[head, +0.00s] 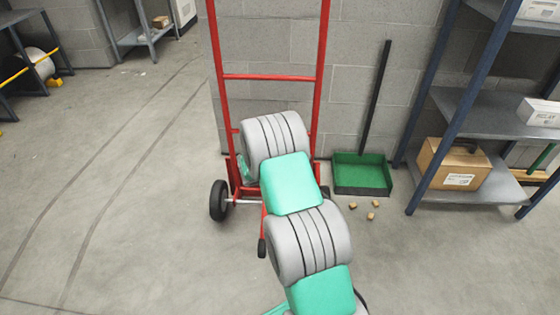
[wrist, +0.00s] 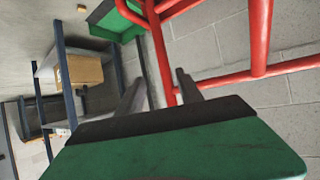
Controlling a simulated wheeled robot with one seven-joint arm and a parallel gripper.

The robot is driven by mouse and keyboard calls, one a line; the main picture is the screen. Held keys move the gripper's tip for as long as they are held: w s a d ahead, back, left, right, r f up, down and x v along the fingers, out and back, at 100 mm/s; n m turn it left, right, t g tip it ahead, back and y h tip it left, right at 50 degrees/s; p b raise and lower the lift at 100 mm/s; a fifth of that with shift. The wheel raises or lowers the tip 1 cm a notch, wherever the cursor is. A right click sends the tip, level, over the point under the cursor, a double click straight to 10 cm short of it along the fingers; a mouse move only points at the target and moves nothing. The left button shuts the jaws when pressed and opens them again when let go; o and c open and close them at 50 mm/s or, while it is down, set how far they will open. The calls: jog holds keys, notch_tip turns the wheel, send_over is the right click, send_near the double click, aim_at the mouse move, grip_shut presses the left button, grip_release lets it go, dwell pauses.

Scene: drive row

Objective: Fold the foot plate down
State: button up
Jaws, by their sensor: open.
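A red hand truck (head: 272,77) stands upright against the block wall in the head view. Its black left wheel (head: 219,201) rests on the floor. My grey and green arm covers the middle of its base, so I cannot clearly make out the foot plate or its angle. A short red bar with a black end (head: 262,248) shows beside my arm, low down. In the wrist view my gripper (wrist: 158,87) is open, its two grey fingers apart with nothing held. Red tubes of the truck (wrist: 259,35) cross beyond and above the fingers; contact cannot be told.
A green dustpan (head: 361,174) with a long black handle stands right of the truck. Several small brown blocks (head: 371,216) lie before it. A shelf rack (head: 478,112) with a cardboard box (head: 453,165) stands at right. The floor at left is clear.

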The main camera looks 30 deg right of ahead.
jog(key=s+a+r+n+y, duration=0.1)
jog(key=s+a+r+y, duration=0.1)
jog(key=a, duration=0.3)
jog(key=s+a+r+n+g+y, duration=0.1)
jog(key=s+a+r+y, duration=0.1)
jog(key=a+r, duration=0.3)
jog(key=shift+s+a+n, duration=0.4)
jog(key=shift+s+a, duration=0.1)
jog(key=shift+a, duration=0.3)
